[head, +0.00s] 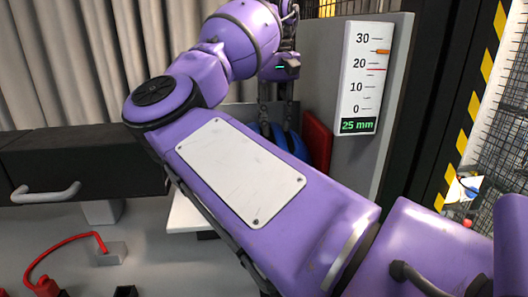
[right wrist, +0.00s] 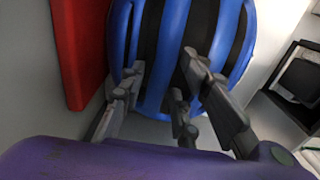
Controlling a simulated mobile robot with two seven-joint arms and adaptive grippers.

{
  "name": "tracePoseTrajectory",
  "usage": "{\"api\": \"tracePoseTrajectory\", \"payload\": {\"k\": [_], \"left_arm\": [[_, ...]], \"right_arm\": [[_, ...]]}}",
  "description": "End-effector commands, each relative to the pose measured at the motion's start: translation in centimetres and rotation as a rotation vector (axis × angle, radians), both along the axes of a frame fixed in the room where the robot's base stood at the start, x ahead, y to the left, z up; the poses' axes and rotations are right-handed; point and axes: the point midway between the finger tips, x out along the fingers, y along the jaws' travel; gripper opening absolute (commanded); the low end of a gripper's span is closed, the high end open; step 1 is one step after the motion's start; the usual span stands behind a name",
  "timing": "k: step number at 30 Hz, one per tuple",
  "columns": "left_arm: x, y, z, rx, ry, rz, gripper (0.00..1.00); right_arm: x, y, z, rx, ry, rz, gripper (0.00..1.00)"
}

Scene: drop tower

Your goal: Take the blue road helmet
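The blue road helmet (head: 296,143) shows partly behind my right arm in the head view, beside a red panel. In the right wrist view the helmet (right wrist: 180,50), blue with dark vents, fills the upper middle. My right gripper (head: 277,122) points down at the helmet. Its fingers (right wrist: 163,68) are spread apart in front of the blue ribs, very close to them; I cannot tell whether they touch. No part of the helmet is clearly pinched. My left gripper is not in view.
A red panel (head: 317,143) stands close beside the helmet; it also shows in the right wrist view (right wrist: 80,50). A grey wall bears a scale (head: 362,75) reading 25 mm. A dark drawer (head: 80,160) and a red cable (head: 65,245) are at left.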

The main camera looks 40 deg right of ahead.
Motion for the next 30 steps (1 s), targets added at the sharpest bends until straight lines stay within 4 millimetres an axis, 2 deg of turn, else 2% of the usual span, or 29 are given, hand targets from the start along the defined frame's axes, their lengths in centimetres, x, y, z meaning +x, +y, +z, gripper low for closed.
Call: {"api": "tracePoseTrajectory", "payload": {"k": [4, 11, 25, 30], "left_arm": [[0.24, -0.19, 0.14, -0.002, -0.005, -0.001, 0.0], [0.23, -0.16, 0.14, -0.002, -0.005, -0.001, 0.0], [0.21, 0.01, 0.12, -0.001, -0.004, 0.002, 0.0], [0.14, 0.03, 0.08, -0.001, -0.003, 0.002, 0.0]], "right_arm": [[-0.01, 0.0, 0.06, 0.0, -0.001, 0.0, 0.29], [-0.01, -0.02, 0.04, 0.0, 0.0, 0.0, 0.0], [-0.02, -0.02, 0.09, 0.0, -0.001, 0.0, 0.0], [-0.32, 0.45, 0.68, -0.001, -0.003, 0.0, 0.0]]}}
